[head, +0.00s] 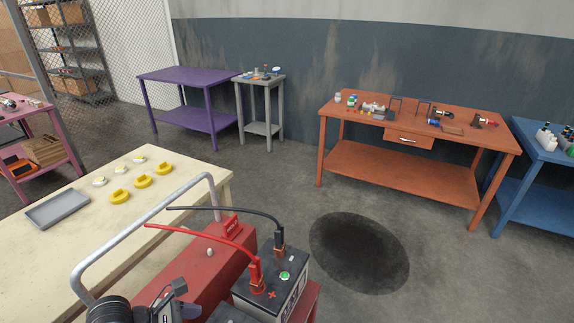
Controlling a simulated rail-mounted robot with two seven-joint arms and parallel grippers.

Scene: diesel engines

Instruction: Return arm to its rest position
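Part of one of my arms shows at the bottom left, most likely the left arm, with dark round joints and a grey gripper (174,300) beside the red cart. The gripper is cut off by the lower edge, and its fingers are too unclear to tell open from shut. My other gripper is not in view. A dark battery (296,270) stands right of the arm. A red clamp (257,273) and a black clamp (280,241) sit on its top, with cables running left.
A red cart (205,280) with a grey tubular handle (150,208) stands close to my arm. An orange bench (400,172) stands at the back right. The floor between has a dark stain (360,252).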

